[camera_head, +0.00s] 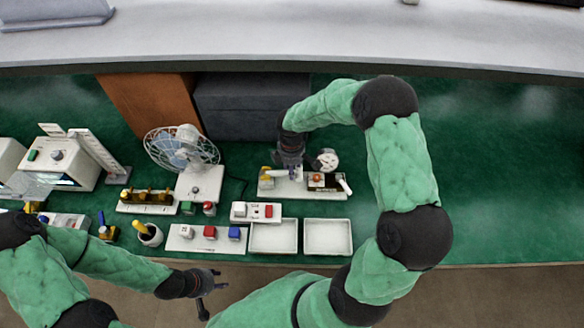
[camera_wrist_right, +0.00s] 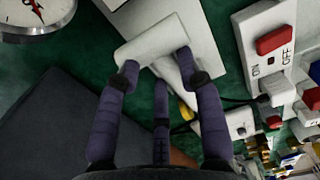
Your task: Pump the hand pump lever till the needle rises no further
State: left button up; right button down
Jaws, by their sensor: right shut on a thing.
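The hand pump stands on a white base plate (camera_head: 300,194) right of centre in the head view. Its round gauge (camera_head: 327,159) shows at the back of the plate. The gauge is cut off at the top left of the right wrist view (camera_wrist_right: 38,22); a dark and red needle shows, but its reading is unclear. My right gripper (camera_head: 287,172) is over the plate's left part. In the wrist view its fingers (camera_wrist_right: 157,64) are shut on the white lever handle (camera_wrist_right: 150,38). My left gripper (camera_head: 214,280) is open and empty in front of the table edge.
A fan (camera_head: 182,150) stands to the left. A white switch box (camera_head: 256,212) and two shallow white trays (camera_head: 328,236) lie in front of the pump. A dark grey box (camera_head: 245,108) stands behind. The green table to the right is clear.

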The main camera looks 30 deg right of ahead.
aim_at(283, 170)
jog(key=shift+w+a+r+g+h+p, duration=0.15)
jog(key=shift+a+r+g+h, duration=0.1)
jog(key=shift+r+g+h, duration=0.25)
jog(key=shift+w+a+r+g+h+p, duration=0.15)
jog(key=shift+a+r+g+h, duration=0.15)
jog(key=shift+r+h, duration=0.35)
jog(key=shift+w+a+r+g+h+p, duration=0.3)
jog(key=shift+r+g+h, duration=0.2)
jog(key=shift+h, duration=0.3)
jog(key=shift+w+a+r+g+h+p, duration=0.15)
jog(key=shift+a+r+g+h+p, duration=0.3)
jog(key=shift+h, duration=0.3)
jog(key=c, duration=0.8)
grip_release()
jog(key=v, duration=1.2)
